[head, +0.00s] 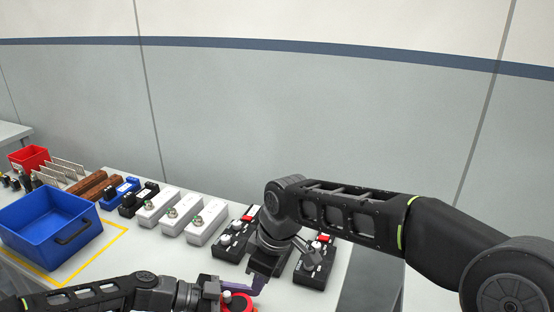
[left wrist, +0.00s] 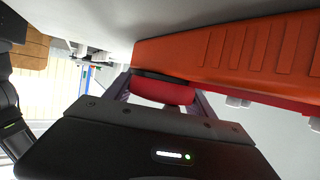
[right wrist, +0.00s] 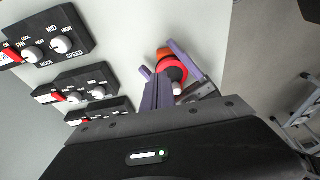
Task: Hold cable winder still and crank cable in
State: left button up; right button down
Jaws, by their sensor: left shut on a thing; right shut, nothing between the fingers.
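The cable winder (head: 240,304) is red and orange and sits at the bottom edge of the head view, partly cut off. It also shows in the right wrist view (right wrist: 168,68), with a white knob (right wrist: 177,89) on it. In the left wrist view its ribbed orange part (left wrist: 230,55) is close above my left gripper (left wrist: 162,97), which is shut on a red part of it. My right gripper (head: 258,287) is shut and empty, just beside the winder. Its purple fingers (right wrist: 157,88) are together, close to the knob; whether they touch it I cannot tell. The cable is not visible.
Black control boxes (head: 238,236) with knobs and red switches stand beside and behind my right gripper. White boxes (head: 205,224), blue and black parts and brown bars line the table's back. A blue bin (head: 48,232) stands at the left inside a yellow outline.

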aim_at(252, 303)
jog(key=shift+d+x, duration=0.2)
jog(key=shift+x, duration=0.65)
jog(key=shift+d+x, duration=0.2)
jog(key=shift+x, duration=0.7)
jog(key=shift+s+a, duration=0.2)
jog(key=shift+a, duration=0.4)
jog(key=shift+s+a, duration=0.1)
jog(key=shift+s, duration=0.5)
jog(key=shift+s, duration=0.15)
jog(key=shift+s+a+f, duration=0.1)
jog(key=shift+s+a, duration=0.25)
jog(key=shift+s, duration=0.15)
jog(key=shift+s+a, duration=0.15)
dwell(0.4)
jog(key=shift+s+d, duration=0.25)
jog(key=shift+d, duration=0.1)
